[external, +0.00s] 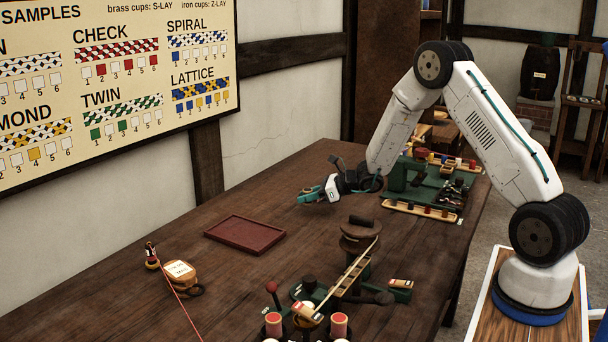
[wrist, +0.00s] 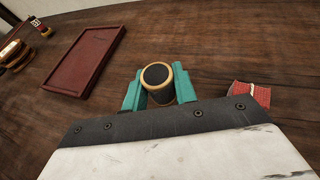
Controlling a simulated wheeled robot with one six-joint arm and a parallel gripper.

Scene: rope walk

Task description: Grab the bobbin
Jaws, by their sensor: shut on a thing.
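My gripper's teal fingers (wrist: 158,90) are shut on a bobbin (wrist: 157,78) with a dark round end and a pale wooden rim. One finger presses on each side of it in the wrist view. In the external view my gripper (external: 311,195) is over the table, to the right of and beyond the red-brown tray. The bobbin cannot be made out clearly there. Whether it touches the table is hard to tell.
The empty red-brown tray (external: 246,234) lies on the dark wooden table (external: 210,295). A green-based machine (external: 340,285) with red spools stands in front. A green rack (external: 430,180) with racks of small spools is behind right. A small figure-like spool (external: 152,257) and a labelled wooden block (external: 180,272) are at left.

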